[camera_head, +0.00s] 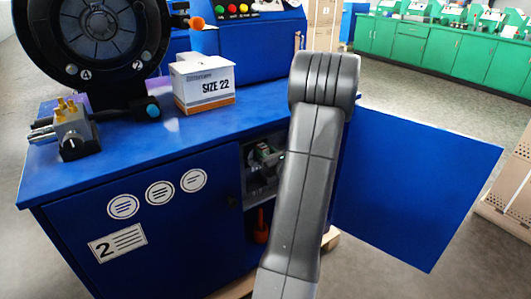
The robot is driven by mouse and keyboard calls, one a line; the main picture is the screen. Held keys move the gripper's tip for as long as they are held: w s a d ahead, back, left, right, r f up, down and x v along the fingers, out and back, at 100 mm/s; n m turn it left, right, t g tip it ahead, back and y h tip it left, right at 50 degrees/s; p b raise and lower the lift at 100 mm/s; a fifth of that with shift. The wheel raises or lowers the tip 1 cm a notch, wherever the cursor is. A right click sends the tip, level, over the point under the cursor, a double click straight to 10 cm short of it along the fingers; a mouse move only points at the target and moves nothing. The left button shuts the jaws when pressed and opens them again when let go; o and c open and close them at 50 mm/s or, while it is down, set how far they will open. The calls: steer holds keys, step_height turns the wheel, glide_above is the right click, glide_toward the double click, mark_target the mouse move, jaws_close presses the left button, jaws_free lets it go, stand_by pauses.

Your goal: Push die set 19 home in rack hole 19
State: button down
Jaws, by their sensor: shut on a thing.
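My gripper is not visible; my grey arm rises in front of the cabinet, bends at the top and hides part of the cabinet opening. The blue cabinet (165,225) has an open compartment behind my arm. Inside its upper part is a small grey and dark assembly (264,154), partly in shadow and cut off by my arm. I cannot tell what it is. I cannot make out die set 19, the rack or hole 19.
The open blue door (415,190) sticks out to the right. An orange object (261,226) stands low in the compartment. On the top are a white SIZE 22 box (203,83), a black round machine (95,35) and a metal fitting (75,132). Green cabinets (440,55) stand far behind.

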steer(key=shift+w+a+r, duration=0.15)
steer(key=shift+w+a, duration=0.25)
steer(key=shift+w, duration=0.2)
steer(key=c, duration=1)
jaws_free()
steer(key=shift+c, duration=0.2)
steer(key=shift+s+f, duration=0.1)
steer(key=shift+f, duration=0.15)
steer(key=p+v, duration=0.1)
steer(key=v, duration=1.2)
steer(key=shift+s+d+r, duration=0.2)
steer(key=shift+s+d, duration=0.05)
steer(key=shift+s, duration=0.05)
steer(key=b+x, duration=0.1)
steer(key=x, duration=1.3)
steer(key=shift+f, duration=0.1)
steer(key=shift+s+d, duration=0.15)
steer(key=shift+s, duration=0.05)
steer(key=shift+s+d, duration=0.1)
